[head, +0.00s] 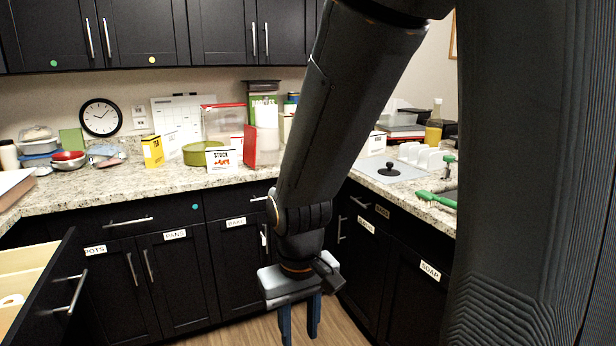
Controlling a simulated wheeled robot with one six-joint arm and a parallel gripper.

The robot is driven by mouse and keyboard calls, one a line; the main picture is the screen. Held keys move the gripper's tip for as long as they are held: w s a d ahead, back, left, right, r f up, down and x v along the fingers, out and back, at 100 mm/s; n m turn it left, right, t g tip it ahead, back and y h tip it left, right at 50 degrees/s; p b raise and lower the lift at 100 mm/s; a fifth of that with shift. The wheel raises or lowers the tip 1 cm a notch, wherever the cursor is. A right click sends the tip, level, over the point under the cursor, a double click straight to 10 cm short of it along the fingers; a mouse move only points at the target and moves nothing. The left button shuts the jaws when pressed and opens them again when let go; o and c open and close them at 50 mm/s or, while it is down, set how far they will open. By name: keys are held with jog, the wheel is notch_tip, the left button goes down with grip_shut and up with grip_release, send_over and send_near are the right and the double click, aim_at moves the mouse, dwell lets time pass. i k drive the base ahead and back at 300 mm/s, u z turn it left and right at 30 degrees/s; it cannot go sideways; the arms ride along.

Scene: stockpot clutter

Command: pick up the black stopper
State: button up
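My gripper (300,322) points down at the bottom middle, in front of the lower cabinets. Its two dark blue fingers are apart, with nothing visible between them. It is lower in the picture than the black thing, to its left, and far from touching it. My arm hides part of the counter corner.
The granite counter (130,187) holds a stock box (222,159), a green bowl (200,152) and other clutter. Green-handled brushes (437,200) and an oil bottle (434,125) are at right. An open drawer (40,278) juts out at left.

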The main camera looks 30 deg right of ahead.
aim_at(389, 172)
jog(key=i, duration=2.45)
jog(key=z, duration=2.15)
